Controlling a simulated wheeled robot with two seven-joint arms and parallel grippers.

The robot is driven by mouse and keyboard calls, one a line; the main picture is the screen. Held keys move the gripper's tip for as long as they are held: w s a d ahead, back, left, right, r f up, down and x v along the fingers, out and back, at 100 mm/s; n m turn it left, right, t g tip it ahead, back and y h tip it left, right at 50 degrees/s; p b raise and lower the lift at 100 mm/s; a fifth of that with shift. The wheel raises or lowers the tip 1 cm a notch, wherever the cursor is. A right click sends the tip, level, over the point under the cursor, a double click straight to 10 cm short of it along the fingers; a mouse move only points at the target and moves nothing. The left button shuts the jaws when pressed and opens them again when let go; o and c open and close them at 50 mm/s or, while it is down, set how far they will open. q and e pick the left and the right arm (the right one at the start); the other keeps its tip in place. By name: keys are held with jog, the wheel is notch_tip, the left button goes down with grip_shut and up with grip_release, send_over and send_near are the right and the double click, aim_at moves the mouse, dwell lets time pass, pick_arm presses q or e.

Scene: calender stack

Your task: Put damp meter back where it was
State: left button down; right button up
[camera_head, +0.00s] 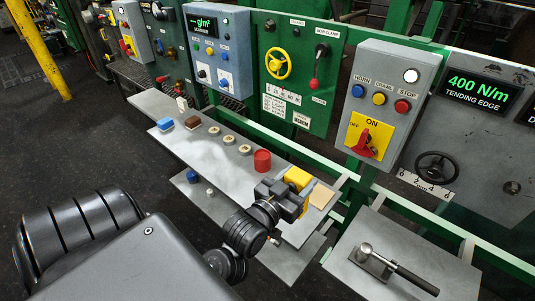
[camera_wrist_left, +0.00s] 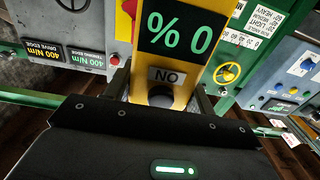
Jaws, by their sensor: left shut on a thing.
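The damp meter is a yellow block (camera_head: 298,178) at the right end of the grey bench shelf in the head view. My left gripper (camera_head: 287,194) is shut on the meter, with a finger on each side in the left wrist view (camera_wrist_left: 160,97). A tan square pad (camera_head: 321,196) lies just right of the meter. The gripper hides the meter's lower part, so I cannot tell whether it touches the shelf. My right gripper is out of view.
The shelf (camera_head: 205,157) also holds a red cylinder (camera_head: 262,160), several round pucks (camera_head: 229,139), a brown block (camera_head: 193,122) and a blue block (camera_head: 165,124). Control panels (camera_head: 386,95) stand behind. A lever plate (camera_head: 375,262) lies at front right.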

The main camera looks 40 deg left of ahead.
pick_arm(q)
jog(key=s+a+r+p, duration=0.1)
jog(key=s+a+p, duration=0.1)
jog(key=s+a, duration=0.3)
jog(key=w+a+f+b, duration=0.8)
jog(key=w+f+b, duration=0.3)
jog(key=f+b, duration=0.1)
jog(key=shift+f, duration=0.5)
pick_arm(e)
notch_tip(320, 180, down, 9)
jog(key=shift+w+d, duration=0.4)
pick_arm(q)
jog(key=shift+f, duration=0.1)
jog(key=c, duration=0.5)
grip_release()
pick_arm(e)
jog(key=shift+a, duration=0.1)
